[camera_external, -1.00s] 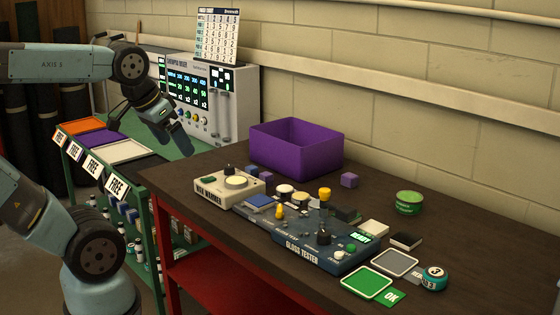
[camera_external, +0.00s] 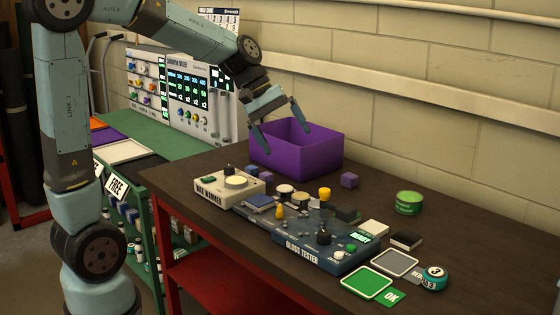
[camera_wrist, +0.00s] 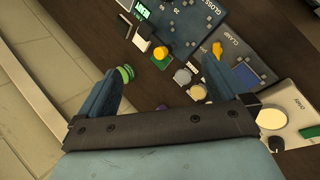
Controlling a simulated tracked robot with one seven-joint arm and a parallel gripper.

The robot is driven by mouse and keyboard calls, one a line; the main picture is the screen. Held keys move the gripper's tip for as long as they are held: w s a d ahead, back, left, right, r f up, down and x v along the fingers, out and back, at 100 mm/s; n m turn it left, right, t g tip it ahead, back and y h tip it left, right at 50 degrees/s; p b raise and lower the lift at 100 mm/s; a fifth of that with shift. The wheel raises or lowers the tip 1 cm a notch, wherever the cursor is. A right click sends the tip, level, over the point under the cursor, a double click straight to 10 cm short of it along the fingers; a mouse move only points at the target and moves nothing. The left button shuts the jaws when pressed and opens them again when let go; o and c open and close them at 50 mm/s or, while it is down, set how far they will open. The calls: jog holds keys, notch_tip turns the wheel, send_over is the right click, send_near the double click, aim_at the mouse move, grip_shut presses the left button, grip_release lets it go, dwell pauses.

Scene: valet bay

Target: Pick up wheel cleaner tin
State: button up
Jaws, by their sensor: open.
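A short round green tin (camera_external: 409,202) stands at the right of the dark table. A teal tin (camera_external: 434,278) with a black top marked 3 stands near the right front. I cannot read either label well enough to tell which is the wheel cleaner tin. My gripper (camera_external: 286,138) is open and empty, fingers pointing down around the purple bin's opening in the outside view. In the wrist view a green round thing, probably the green tin (camera_wrist: 125,74), shows just beside the left finger, partly hidden by it.
The purple bin (camera_external: 297,165) stands at the back of the table. The gloss tester (camera_external: 318,240) and wax warmer (camera_external: 227,186) fill the middle. A small purple cube (camera_external: 349,180) and dark block (camera_external: 407,241) lie nearby. A green square pad (camera_external: 366,282) lies in front. The wall bounds the back.

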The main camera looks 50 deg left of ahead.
jog(key=w+d+f+n+h, duration=0.2)
jog(key=w+f+n, duration=0.1)
jog(key=w, duration=0.4)
jog(key=w+d+f+n+h, duration=0.1)
jog(key=w+d+f+n, duration=0.2)
jog(key=w, duration=0.5)
jog(key=n+t+h, duration=0.2)
jog(key=n+h, duration=0.2)
jog(key=n, duration=0.3)
send_near(398, 194)
jog(key=shift+d+r, duration=0.1)
jog(key=shift+d, duration=0.05)
jog(key=x, duration=0.8)
jog(key=shift+d, duration=0.1)
jog(key=shift+f+x, duration=0.15)
jog(key=shift+x, duration=1.2)
jog(key=shift+f+x, duration=0.15)
jog(key=shift+x, duration=1.15)
jog(key=shift+w, duration=0.15)
jog(key=c, duration=1)
